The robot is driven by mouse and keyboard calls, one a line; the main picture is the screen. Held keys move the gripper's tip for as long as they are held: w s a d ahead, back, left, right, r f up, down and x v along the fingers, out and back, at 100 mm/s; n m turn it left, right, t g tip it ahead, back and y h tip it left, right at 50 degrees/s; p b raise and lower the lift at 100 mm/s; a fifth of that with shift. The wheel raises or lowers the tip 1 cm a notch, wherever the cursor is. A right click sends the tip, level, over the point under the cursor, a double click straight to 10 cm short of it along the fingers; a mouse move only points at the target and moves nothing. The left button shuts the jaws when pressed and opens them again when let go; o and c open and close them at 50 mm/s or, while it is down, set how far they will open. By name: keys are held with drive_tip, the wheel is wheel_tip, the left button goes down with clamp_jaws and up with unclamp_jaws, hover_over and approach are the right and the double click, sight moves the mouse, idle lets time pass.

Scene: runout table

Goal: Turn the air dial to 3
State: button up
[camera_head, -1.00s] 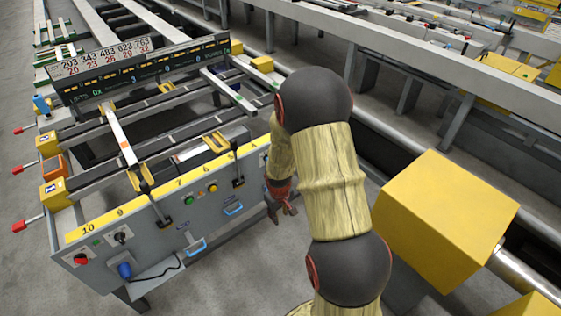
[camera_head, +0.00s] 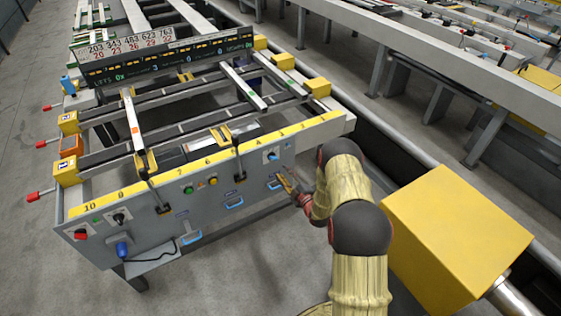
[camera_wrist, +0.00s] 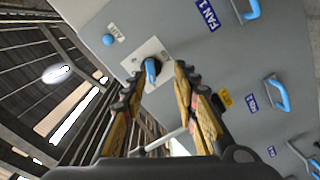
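The air dial (camera_wrist: 151,68) is a blue knob on a pale square plate with a dark centre, set in the grey panel; its scale marks are too small to read. In the head view the dial (camera_head: 273,157) sits near the right end of the panel, under the yellow strip. My gripper (camera_wrist: 158,78) is open, its two fingers spread, with the knob showing between and beyond the tips. In the head view my gripper (camera_head: 286,184) is just in front of the panel, a little below the dial. Contact with the knob cannot be told.
A blue button (camera_wrist: 109,40) by a small label is beside the dial plate. A FAN 1 label (camera_wrist: 208,14) and blue handles (camera_wrist: 279,95) are on the same panel. A large yellow box (camera_head: 455,235) stands right of my arm. Grey floor is clear before the panel.

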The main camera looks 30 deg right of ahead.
sight(273, 157)
drive_tip(key=w+r+b, duration=0.1)
drive_tip(key=w+b, duration=0.1)
drive_tip(key=w, duration=0.6)
drive_tip(key=shift+a+r+n+t, duration=0.25)
drive_tip(key=shift+r+n+t, duration=0.1)
drive_tip(key=shift+n+t, duration=0.05)
drive_tip(key=shift+c, duration=0.7)
clamp_jaws()
